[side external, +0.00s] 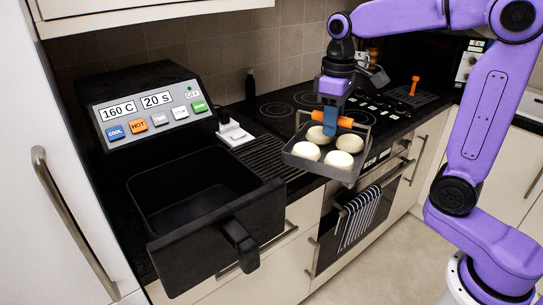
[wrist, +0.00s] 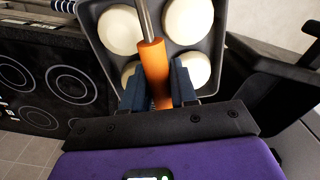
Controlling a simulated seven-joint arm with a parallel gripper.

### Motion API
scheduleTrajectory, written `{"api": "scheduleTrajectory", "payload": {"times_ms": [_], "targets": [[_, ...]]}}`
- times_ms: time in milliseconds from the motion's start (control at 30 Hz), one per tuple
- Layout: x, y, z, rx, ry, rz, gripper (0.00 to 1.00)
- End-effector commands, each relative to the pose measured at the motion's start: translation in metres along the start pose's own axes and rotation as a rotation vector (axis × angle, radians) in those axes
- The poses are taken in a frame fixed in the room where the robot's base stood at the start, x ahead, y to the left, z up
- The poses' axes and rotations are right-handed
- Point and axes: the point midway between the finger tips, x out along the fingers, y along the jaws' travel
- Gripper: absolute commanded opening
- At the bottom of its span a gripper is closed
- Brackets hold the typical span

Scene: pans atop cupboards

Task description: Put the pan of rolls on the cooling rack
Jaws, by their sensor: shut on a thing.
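The pan of rolls (side external: 322,170) is a small grey square pan with several pale round rolls in it. It hangs in the air in front of the hob and counter edge, with the oven front below it. My gripper (side external: 330,120) is shut on the orange grip (side external: 345,122) of its overhead handle. The wrist view shows my gripper (wrist: 158,88) with its two blue fingers on either side of the orange grip (wrist: 154,68), above the pan (wrist: 211,45). A black slatted rack (side external: 272,152), apparently the cooling rack, lies bare on the counter left of the pan.
An air fryer (side external: 150,105) stands at the left, its empty black drawer (side external: 205,195) pulled out with a handle facing forward. A white switch-like device (side external: 235,132) and dark bottle (side external: 250,84) are behind the rack. A striped towel (side external: 358,215) hangs on the oven.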

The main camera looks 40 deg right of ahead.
Motion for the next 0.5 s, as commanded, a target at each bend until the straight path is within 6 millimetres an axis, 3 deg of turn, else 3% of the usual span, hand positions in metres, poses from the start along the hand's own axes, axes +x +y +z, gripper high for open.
{"api": "scheduleTrajectory", "payload": {"times_ms": [500], "targets": [[0.038,0.027,-0.081,0.001,0.0,0.0,0.0]]}}
